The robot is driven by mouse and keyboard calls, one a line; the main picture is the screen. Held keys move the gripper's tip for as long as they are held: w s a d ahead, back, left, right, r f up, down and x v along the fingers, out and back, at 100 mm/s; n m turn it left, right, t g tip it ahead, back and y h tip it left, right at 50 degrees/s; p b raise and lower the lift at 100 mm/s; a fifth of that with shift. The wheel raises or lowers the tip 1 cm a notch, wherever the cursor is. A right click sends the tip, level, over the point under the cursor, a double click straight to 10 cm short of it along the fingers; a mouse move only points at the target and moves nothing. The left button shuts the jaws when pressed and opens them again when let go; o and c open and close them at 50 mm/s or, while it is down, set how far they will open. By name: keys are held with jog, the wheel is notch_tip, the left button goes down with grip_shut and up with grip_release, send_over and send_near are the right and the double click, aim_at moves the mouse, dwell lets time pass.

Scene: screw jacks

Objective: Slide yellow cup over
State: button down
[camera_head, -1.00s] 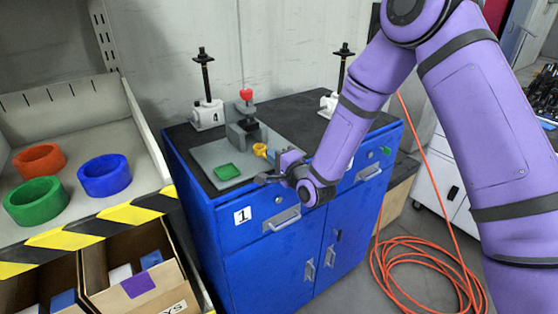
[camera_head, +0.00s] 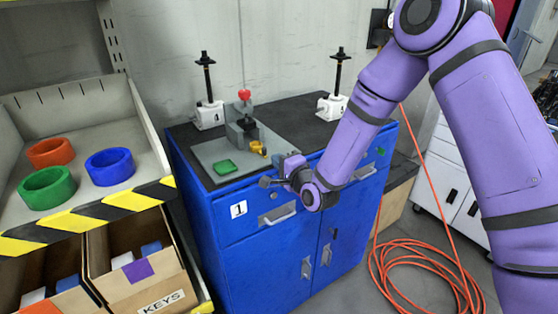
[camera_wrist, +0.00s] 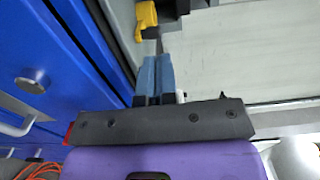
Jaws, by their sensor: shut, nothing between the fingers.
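The yellow cup (camera_head: 257,147) is on the grey plate (camera_head: 212,152) on top of the blue cabinet, close to the grey block with a red knob (camera_head: 244,95). In the wrist view the cup (camera_wrist: 147,18) shows at the top, ahead of my fingers and slightly left, partly cut off by the frame edge. It looks tilted, though its exact pose is hard to tell. My gripper (camera_head: 266,182) is at the cabinet's front edge, apart from the cup. In the wrist view its blue fingertips (camera_wrist: 155,60) are together with nothing between them.
Two white screw jacks (camera_head: 209,115) (camera_head: 331,107) stand on the black cabinet top. A shelf at left holds orange, green and blue rings (camera_head: 109,167). An orange hose (camera_head: 425,262) lies coiled on the floor.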

jog(key=v, duration=0.9)
